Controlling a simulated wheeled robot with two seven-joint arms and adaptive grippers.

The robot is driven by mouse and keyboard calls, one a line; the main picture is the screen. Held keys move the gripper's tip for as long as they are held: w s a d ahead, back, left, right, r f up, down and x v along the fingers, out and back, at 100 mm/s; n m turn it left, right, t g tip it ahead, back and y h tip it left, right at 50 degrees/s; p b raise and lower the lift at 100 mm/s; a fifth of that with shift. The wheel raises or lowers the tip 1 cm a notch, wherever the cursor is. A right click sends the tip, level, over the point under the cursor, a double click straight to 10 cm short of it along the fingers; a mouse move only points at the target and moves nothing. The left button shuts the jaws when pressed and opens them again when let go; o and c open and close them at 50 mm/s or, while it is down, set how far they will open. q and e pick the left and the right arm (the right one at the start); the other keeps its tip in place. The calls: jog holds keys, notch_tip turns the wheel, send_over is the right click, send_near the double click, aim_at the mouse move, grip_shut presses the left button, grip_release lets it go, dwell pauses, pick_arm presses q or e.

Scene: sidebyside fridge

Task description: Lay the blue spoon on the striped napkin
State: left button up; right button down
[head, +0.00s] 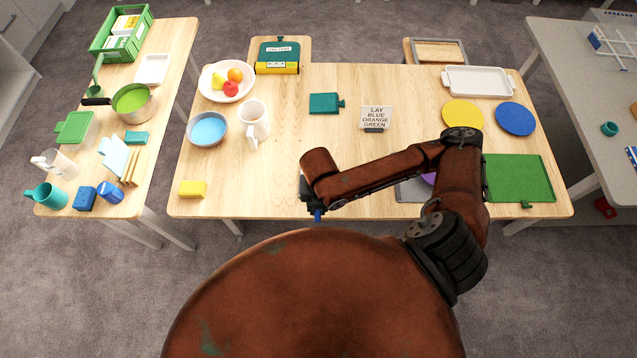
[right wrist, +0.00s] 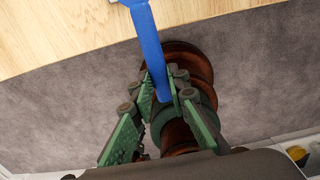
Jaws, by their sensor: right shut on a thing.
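The blue spoon shows as a long blue handle (right wrist: 149,42) in the right wrist view; its upper end runs out of the frame. A small blue end of it (head: 317,215) shows in the head view at the table's front edge. My right gripper (right wrist: 162,92) is shut on the spoon, with green-padded fingers on both sides of the handle. In the head view this gripper (head: 307,192) is mostly hidden behind my own arm, near the front edge. I cannot make out a striped napkin in either view; my arm covers part of the table. My left gripper is not in view.
The wooden table (head: 260,185) holds a yellow sponge (head: 193,188), blue bowl (head: 207,129), white mug (head: 254,124), fruit bowl (head: 227,82) and a sign (head: 376,118). The table's middle left is clear.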

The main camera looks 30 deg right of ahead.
jog(key=w+d+f+b, duration=0.1)
jog(key=w+f+b, duration=0.1)
jog(key=w+d+b, duration=0.1)
jog(key=w, duration=0.1)
jog(key=shift+d+f, duration=0.3)
jog(key=shift+f, duration=0.1)
jog(key=w+d, duration=0.1)
jog(key=w+d+f, duration=0.1)
jog(key=w, duration=0.1)
jog(key=shift+w+f, duration=0.1)
jog(key=w+f, duration=0.1)
jog(key=w+d+f, duration=0.1)
jog(key=f, duration=0.1)
jog(key=w+d+f+b, duration=0.1)
jog(key=shift+w+f, duration=0.1)
jog(key=shift+f, duration=0.25)
jog(key=shift+w+d+f, duration=0.2)
jog(key=shift+f, duration=0.1)
jog(key=shift+w+d+f, duration=0.1)
jog(key=shift+f, duration=0.8)
jog(key=shift+w+d+f, duration=0.1)
jog(key=shift+f, duration=0.8)
jog(key=c, duration=1.8)
grip_release()
jog(key=shift+c, duration=0.2)
